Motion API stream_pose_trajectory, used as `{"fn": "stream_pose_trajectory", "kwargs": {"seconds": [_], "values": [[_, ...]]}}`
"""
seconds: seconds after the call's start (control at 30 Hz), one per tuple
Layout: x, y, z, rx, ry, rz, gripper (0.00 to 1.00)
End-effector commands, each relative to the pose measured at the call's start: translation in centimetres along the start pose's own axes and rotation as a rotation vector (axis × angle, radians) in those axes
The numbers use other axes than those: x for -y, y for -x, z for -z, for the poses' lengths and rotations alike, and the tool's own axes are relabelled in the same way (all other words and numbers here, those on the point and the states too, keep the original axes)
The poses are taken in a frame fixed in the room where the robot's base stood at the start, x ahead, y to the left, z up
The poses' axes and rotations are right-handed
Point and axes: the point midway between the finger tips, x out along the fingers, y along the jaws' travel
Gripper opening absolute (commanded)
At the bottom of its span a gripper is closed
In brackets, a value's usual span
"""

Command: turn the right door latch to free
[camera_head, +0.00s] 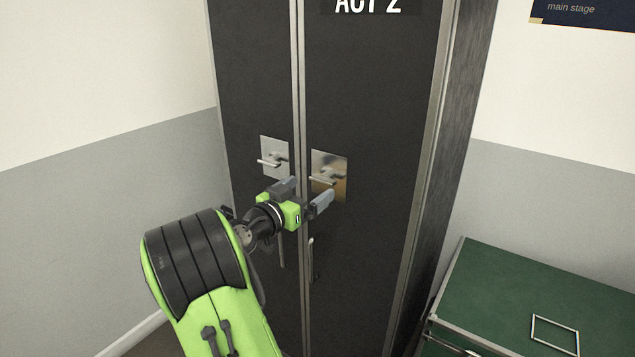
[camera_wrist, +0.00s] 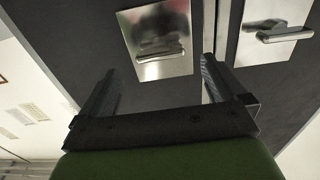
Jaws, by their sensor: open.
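The right door latch (camera_head: 324,179) is a silver lever on a shiny square plate on the right dark door (camera_head: 375,100). Its lever lies about level and points left in the head view. In the wrist view the right latch (camera_wrist: 160,52) appears ahead, between the lines of the two fingers. My gripper (camera_head: 303,194) is open and empty, just in front of and slightly below this latch. It also shows in the wrist view (camera_wrist: 158,70), with a finger on each side and no visible contact with the lever.
The left door's latch (camera_head: 272,161) is close by on the left, its lever also about level; it shows in the wrist view (camera_wrist: 278,32). A vertical pull handle (camera_head: 311,258) is below. A green-topped case (camera_head: 545,290) stands at right.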

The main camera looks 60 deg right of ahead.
Motion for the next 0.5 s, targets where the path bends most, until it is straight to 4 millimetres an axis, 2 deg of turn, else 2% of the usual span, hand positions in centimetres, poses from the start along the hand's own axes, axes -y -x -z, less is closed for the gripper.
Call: {"fn": "stream_pose_trajectory", "kwargs": {"seconds": [0.1,0.2,0.33,0.5], "values": [[-0.1,-2.7,0.1,0.0,-0.001,-0.005,0.98],[-0.1,-4.2,0.0,0.0,0.0,-0.003,0.98],[0.0,-5.0,0.0,0.001,0.001,0.0,0.98],[0.0,-5.1,0.0,0.001,0.001,0.0,0.98]]}}
